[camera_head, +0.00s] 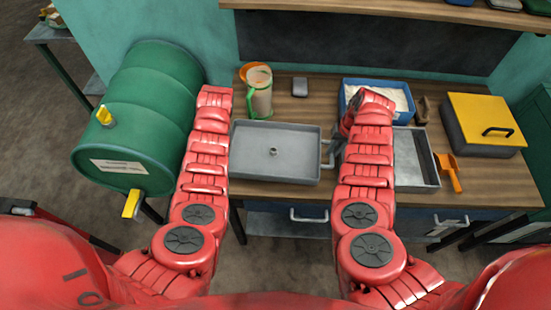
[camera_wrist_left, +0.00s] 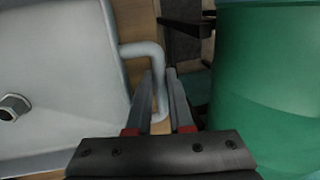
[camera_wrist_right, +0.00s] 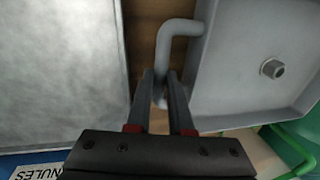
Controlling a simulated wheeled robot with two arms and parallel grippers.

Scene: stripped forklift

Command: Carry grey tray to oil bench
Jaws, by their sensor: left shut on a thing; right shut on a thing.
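The grey tray (camera_head: 255,165) is a shallow rectangular pan with one hex nut inside and a bent bar handle at each end. It is level at the front of the wooden bench top; I cannot tell whether it touches the wood. My left gripper (camera_wrist_left: 160,78) is shut on one handle (camera_wrist_left: 148,50), beside the green drum. My right gripper (camera_wrist_right: 161,78) is shut on the opposite handle (camera_wrist_right: 168,38). In the head view my forearms hide most of both grippers.
The wooden bench (camera_head: 325,100) holds a jug (camera_head: 261,97), a blue tray of white granules (camera_head: 390,92), a second grey tray (camera_head: 418,165), an orange scoop (camera_head: 449,170) and a yellow-lidded box (camera_head: 480,115). A green drum (camera_head: 140,120) with yellow taps lies left. A shelf (camera_head: 400,10) overhangs the back.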

